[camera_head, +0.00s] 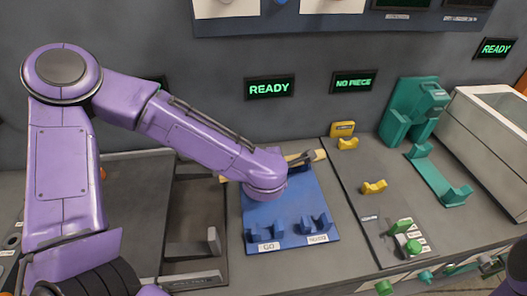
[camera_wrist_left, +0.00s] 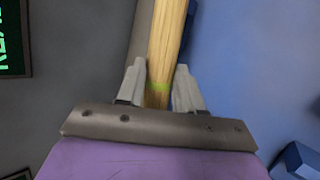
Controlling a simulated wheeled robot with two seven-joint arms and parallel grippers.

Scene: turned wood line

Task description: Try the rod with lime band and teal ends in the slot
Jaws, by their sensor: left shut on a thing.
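The wooden rod (camera_head: 319,155) shows as pale wood on both sides of my left wrist in the head view. It lies across the far end of a blue plate (camera_head: 290,195). In the left wrist view the rod (camera_wrist_left: 167,40) has a lime band (camera_wrist_left: 157,87) between the two grey fingers. My left gripper (camera_wrist_left: 160,88) is shut on the rod at this band. In the head view this gripper (camera_head: 302,159) is partly hidden by its own wrist. I cannot make out teal ends or the slot. My right gripper is not in view.
The blue plate's near end has two cradles, labelled GO (camera_head: 268,247) and apparently REWORK (camera_head: 317,239). Yellow rests (camera_head: 374,187) and a tall teal fixture (camera_head: 413,112) stand to the right. Wall displays read READY (camera_head: 269,88) and NO PIECE (camera_head: 353,82). A recessed tray (camera_head: 195,205) lies left.

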